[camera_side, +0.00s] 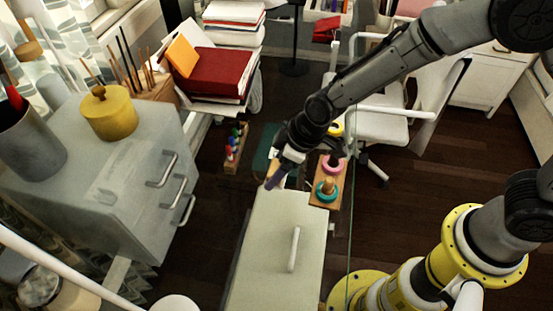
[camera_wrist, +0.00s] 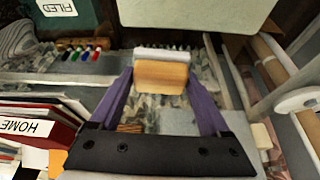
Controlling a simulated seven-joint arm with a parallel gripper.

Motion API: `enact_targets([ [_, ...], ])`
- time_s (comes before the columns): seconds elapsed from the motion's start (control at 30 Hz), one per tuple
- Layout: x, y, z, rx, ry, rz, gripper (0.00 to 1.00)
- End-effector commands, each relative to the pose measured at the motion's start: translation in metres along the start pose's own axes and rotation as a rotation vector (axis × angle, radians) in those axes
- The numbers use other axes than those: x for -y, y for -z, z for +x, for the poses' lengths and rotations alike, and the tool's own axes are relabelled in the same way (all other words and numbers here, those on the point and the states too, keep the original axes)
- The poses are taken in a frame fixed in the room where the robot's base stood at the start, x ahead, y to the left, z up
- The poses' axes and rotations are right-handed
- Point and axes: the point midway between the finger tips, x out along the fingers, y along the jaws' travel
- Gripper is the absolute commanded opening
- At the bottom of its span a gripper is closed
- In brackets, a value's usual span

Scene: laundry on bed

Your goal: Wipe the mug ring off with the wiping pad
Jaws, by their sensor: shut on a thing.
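My gripper (camera_side: 277,177) hangs near the far edge of the pale surface in the side view. In the wrist view its two purple fingers (camera_wrist: 160,78) are shut on the wiping pad (camera_wrist: 161,72), a small block with a white strip above an orange-tan face. The pad is mostly hidden by the gripper in the side view. I cannot make out the mug ring in either view. Whether the pad touches any surface is unclear.
A pale surface with a white handle (camera_side: 275,260) lies in the foreground. A wooden stand with coloured rings (camera_side: 327,190) is just right of my gripper. Coloured pegs (camera_side: 235,142) are to its left. A grey drawer cabinet (camera_side: 110,185) and red book (camera_side: 220,75) stand farther left.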

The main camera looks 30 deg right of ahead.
Motion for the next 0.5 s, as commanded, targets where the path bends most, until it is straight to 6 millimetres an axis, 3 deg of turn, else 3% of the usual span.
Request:
enact_targets([
  [0.37,-0.002,-0.015,0.038,0.001,0.000,0.003,0.37],
  [0.4,-0.007,-0.014,0.036,-0.001,-0.001,0.003,0.28],
  [0.5,-0.016,-0.015,0.039,0.000,-0.001,0.003,0.28],
])
